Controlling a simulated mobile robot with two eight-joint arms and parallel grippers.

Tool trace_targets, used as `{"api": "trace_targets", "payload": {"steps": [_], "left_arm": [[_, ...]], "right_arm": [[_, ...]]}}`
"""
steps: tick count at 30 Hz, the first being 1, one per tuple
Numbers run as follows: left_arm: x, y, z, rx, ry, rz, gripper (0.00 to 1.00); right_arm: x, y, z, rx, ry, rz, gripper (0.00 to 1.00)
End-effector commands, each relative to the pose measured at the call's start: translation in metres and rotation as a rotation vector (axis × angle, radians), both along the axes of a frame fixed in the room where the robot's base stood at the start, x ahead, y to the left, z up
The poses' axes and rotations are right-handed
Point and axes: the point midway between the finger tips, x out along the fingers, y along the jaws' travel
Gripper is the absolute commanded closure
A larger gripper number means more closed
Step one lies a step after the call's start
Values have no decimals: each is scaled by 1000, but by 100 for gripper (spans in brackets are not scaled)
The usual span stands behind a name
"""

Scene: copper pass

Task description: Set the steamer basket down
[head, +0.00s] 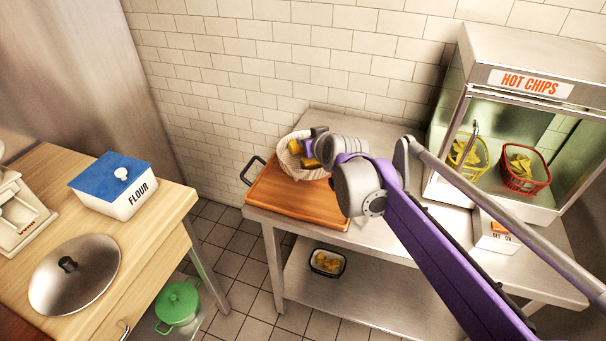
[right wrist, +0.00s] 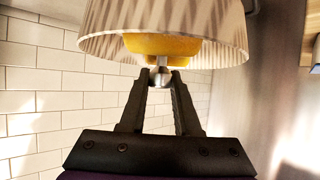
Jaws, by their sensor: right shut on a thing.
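The steamer basket (head: 285,160), a pale round woven bowl with yellow-orange pieces inside, shows at the back-left end of the steel table. It is over or on the wooden tray (head: 272,205); I cannot tell whether it touches. My right gripper (head: 312,152) reaches into it from the right, partly hiding its right side. In the right wrist view, my right gripper (right wrist: 161,82) is shut on a small silver knob at the basket (right wrist: 205,25), below a yellow piece. My left gripper is out of view.
The tray has a dark handle at its left end. A hot chips cabinet (head: 525,85) with a yellow and a red basket stands to the right. A small switch box (head: 494,235) sits before it. A flour box (head: 125,190) and lid (head: 85,285) are on the left counter.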

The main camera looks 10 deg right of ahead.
Motion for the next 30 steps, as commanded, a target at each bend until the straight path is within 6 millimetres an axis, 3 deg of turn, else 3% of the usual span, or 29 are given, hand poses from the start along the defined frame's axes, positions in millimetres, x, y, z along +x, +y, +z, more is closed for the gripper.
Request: {"api": "trace_targets", "payload": {"steps": [6, 18, 30], "left_arm": [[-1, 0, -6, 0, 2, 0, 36], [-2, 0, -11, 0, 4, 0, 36], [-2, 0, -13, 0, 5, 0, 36]], "right_arm": [[0, 0, -42, 0, 0, 0, 100], [0, 0, -87, 0, -1, 0, 100], [0, 0, -92, 0, 0, 0, 100]]}}
